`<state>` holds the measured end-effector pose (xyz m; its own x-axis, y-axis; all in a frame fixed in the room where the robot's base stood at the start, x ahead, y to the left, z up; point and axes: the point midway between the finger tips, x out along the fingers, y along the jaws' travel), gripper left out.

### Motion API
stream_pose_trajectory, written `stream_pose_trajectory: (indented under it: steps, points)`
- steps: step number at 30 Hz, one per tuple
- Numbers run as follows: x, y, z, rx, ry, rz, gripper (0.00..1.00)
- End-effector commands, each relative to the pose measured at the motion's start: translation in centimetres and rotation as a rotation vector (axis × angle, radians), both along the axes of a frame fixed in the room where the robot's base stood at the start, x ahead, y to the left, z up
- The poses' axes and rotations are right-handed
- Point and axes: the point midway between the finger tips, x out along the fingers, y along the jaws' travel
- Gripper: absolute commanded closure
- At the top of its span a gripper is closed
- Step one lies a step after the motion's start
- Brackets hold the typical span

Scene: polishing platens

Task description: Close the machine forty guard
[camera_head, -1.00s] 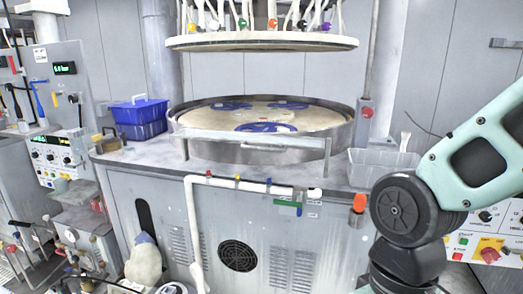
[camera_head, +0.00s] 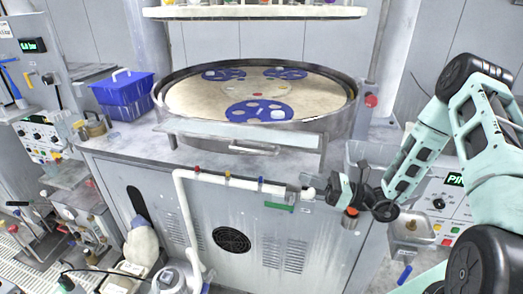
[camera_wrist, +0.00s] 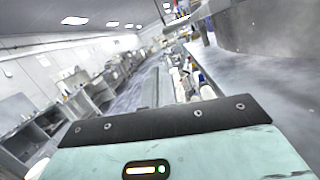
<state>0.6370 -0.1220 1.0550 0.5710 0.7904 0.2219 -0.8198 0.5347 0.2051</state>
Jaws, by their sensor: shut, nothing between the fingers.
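The machine's guard (camera_head: 235,134) appears to be the pale flat panel along the front of the round platen (camera_head: 190,98), with a small handle (camera_head: 253,149) below it. I cannot tell how it is hinged. The platen's surface is uncovered and carries three blue discs. My gripper (camera_head: 309,191) is shut and empty, in front of the machine's cabinet, below and right of the guard and apart from it. It is near the right end of the white pipe. The wrist view shows my gripper's housing but no guard; part of a metal rim (camera_wrist: 245,25) shows at upper right.
A white pipe with coloured valves (camera_head: 225,178) runs along the cabinet front. An orange-topped item (camera_head: 351,212) and a clear bin (camera_head: 365,155) are close to my arm. A blue basket (camera_head: 122,95) stands on the left counter. The upper plate (camera_head: 255,13) hangs above the platen.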

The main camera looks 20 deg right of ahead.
Motion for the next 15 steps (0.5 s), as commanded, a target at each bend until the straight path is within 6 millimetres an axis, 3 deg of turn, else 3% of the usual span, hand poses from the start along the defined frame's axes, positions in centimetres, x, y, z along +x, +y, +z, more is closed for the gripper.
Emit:
stream_pose_trajectory:
  steps: [5,15]
  points:
    - [0.7,-1.0,-0.1,0.029,0.013,-0.057,1.0]
    - [4.0,3.3,1.4,0.027,0.012,-0.051,1.0]
